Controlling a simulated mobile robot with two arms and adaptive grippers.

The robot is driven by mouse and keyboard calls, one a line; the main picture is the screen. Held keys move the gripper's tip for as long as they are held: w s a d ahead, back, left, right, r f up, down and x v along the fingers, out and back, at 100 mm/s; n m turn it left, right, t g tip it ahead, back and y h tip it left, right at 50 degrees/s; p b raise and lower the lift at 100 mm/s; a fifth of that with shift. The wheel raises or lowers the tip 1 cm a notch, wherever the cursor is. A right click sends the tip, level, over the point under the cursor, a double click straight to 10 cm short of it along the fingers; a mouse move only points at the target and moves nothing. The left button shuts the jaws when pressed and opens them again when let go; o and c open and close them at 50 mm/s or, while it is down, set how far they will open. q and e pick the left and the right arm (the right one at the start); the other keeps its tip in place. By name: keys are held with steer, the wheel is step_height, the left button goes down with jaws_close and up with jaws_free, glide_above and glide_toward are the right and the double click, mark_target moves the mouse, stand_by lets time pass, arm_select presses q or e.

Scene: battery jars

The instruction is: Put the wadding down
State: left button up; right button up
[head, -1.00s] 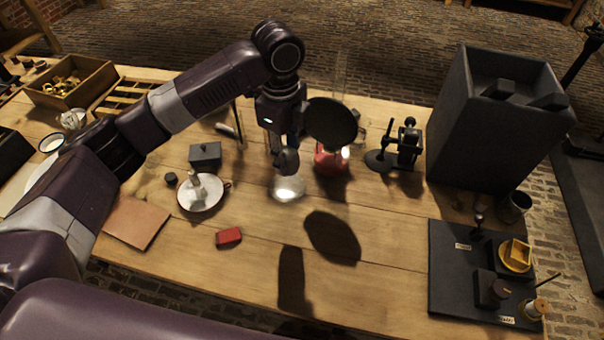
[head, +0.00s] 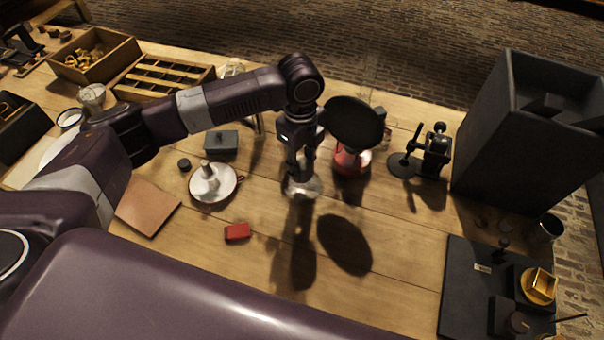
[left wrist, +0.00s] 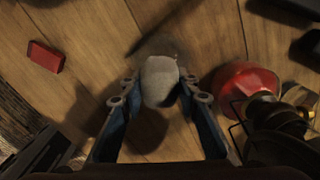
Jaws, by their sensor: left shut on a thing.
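My left gripper (head: 300,176) is low over the middle of the table. In the left wrist view its fingers (left wrist: 160,90) are closed around the wadding (left wrist: 159,84), a pale grey, rounded lump. In the head view a pale, glassy round shape (head: 303,189) shows right below the fingertips. I cannot tell there whether the wadding touches it or the table. My right gripper is not in view.
A red lamp (head: 351,163) with a dark disc stands close to the right of the gripper. A white dish (head: 226,189) and red block (head: 237,231) lie to the left and front. A tall dark box (head: 490,160) stands at right. The front middle is clear.

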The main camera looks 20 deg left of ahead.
mark_target(302, 176)
arm_select(q)
steer(key=shift+f, duration=0.3)
step_height(302, 176, down, 4)
steer(key=shift+r, duration=0.2)
steer(key=shift+f, duration=0.35)
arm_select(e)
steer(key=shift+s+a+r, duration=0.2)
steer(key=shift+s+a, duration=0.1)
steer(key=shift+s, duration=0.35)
arm_select(q)
steer(key=o, duration=1.2)
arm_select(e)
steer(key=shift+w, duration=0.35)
